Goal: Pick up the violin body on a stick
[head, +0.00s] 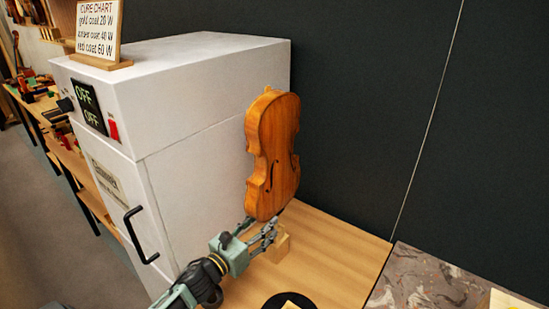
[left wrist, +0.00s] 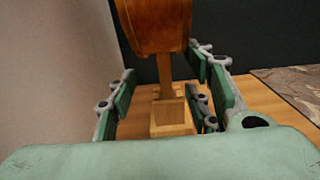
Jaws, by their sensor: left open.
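The violin body (head: 273,155) is orange-brown and stands upright on a stick beside the white cabinet. In the left wrist view the lower end of the violin body (left wrist: 155,25) shows above the wooden stick (left wrist: 165,75), which rises from a wooden block (left wrist: 170,112). My left gripper (head: 268,234) is open just below the violin body, at the stick and block. In the left wrist view its green-padded fingers stand on both sides of the stick, with gaps visible. My right gripper is not in view.
The white cabinet (head: 200,100) stands close on the left, with a black door handle (head: 140,235) and a cure chart (head: 98,28) on top. A black disc (head: 288,301) lies on the wooden table (head: 335,255). A dark wall is behind.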

